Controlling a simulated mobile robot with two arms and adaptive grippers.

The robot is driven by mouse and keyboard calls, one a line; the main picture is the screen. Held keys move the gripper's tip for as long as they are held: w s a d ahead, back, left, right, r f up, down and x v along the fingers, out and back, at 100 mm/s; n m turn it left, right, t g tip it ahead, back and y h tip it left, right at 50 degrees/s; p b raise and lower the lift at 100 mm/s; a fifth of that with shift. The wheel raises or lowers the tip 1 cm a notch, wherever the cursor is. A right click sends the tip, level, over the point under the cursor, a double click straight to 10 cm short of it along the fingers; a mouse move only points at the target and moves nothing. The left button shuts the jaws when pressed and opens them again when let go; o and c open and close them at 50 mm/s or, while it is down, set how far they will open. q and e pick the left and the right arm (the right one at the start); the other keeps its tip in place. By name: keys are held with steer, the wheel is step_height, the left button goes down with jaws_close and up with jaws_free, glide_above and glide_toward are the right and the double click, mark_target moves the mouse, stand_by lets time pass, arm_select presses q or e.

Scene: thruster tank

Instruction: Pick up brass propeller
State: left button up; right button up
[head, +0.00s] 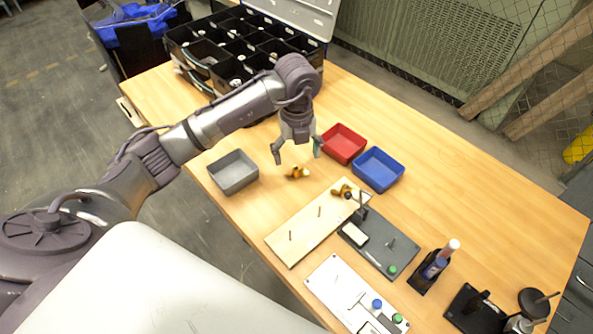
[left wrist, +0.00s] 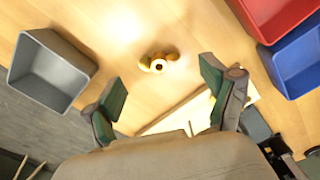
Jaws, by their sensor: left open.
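A brass propeller (head: 297,172) lies on the wooden table between the grey bin and the blue bin. It also shows in the left wrist view (left wrist: 159,63), beyond and between my open fingertips. A second brass-coloured piece (head: 343,190) sits at the far end of the pale board in the head view; I cannot tell its exact shape. My left gripper (head: 297,151) is open and empty, above the table near the first propeller. It also shows in the left wrist view (left wrist: 160,82), with its two fingers spread wide. My right gripper is not in view.
A grey bin (head: 234,187), a red bin (head: 361,143) and a blue bin (head: 401,168) stand around the propeller. A pale board (head: 285,246) with pegs and a dark plate (head: 368,256) lie nearer. A black compartment organizer (head: 183,32) stands at the back.

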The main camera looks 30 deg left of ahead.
mark_target(296, 168)
arm_select(q)
steer(key=f, duration=0.5)
steer(key=shift+s+p, duration=0.25)
steer(key=shift+p, duration=0.1)
steer(key=c, duration=1.2)
steer(key=shift+o, duration=0.2)
steer(key=shift+r, duration=0.55)
steer(key=r, duration=0.1)
steer(key=d+r, duration=0.1)
steer(key=r, duration=0.1)
steer(key=shift+r+b, duration=0.25)
steer(key=shift+b, duration=0.1)
steer(key=d+r, duration=0.6)
steer(key=d, duration=0.4)
steer(key=shift+s+d+r+b, duration=0.2)
steer(key=shift+d+b, duration=0.1)
steer(key=shift+d, duration=0.1)
